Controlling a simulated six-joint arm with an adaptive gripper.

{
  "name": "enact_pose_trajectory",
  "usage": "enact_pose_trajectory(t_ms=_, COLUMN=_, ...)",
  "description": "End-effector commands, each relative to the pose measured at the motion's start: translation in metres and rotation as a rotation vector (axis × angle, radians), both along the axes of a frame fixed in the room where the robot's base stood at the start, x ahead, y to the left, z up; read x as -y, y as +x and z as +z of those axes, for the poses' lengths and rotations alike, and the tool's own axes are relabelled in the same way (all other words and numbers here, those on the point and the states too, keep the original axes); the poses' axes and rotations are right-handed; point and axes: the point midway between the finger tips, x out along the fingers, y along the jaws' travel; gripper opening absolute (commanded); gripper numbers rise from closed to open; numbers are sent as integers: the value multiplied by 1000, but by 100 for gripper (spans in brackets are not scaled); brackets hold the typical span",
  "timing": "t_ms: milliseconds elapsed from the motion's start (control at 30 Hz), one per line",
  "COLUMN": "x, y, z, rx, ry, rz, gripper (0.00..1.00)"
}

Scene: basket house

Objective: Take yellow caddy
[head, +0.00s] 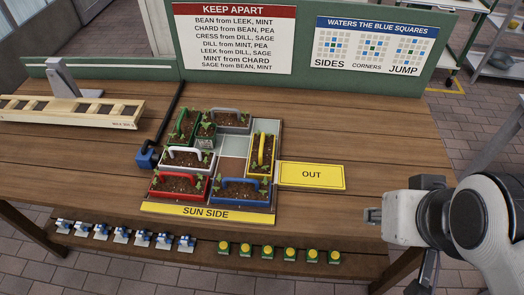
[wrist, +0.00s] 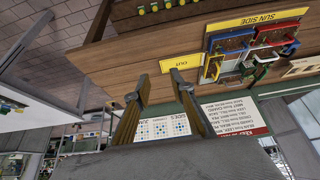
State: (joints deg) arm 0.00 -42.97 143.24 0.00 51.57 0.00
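The yellow caddy (head: 253,150) is a long tray of soil with green seedlings and an arched yellow handle. It stands at the right edge of the planting grid (head: 234,144), behind the blue caddy (head: 243,201). It also shows small in the wrist view, at the edge of the caddy group. My gripper (head: 371,215) is at the right in the head view, well apart from the yellow caddy and to the right of the OUT plate. In the wrist view my gripper (wrist: 155,86) has its two fingers spread, with nothing between them.
Red (head: 180,195), white (head: 186,167), green and grey (head: 233,129) caddies crowd the grid. The yellow OUT plate (head: 325,178) lies bare right of it. A blue watering can (head: 146,158) and wooden rack (head: 70,112) are left. A sign board (head: 300,75) stands behind.

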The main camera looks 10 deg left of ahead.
Motion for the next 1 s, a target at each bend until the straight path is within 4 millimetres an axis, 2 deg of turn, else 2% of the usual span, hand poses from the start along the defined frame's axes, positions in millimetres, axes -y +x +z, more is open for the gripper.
enact_pose_trajectory(t_ms=33, x=0, y=0, z=0, rx=0, ry=0, rz=0, gripper=31)
enact_pose_trajectory(t_ms=100, x=0, y=0, z=0, rx=0, ry=0, rz=0, gripper=50)
enact_pose_trajectory(t_ms=200, x=0, y=0, z=0, rx=0, ry=0, rz=0, gripper=71)
enact_pose_trajectory(t_ms=667, x=0, y=4, z=1, rx=-2, ry=0, rz=-1, gripper=71)
enact_pose_trajectory(t_ms=867, x=-2, y=20, z=3, rx=-13, ry=-2, rz=-8, gripper=71)
enact_pose_trajectory(t_ms=1000, x=-6, y=40, z=4, rx=-23, ry=-3, rz=-15, gripper=71)
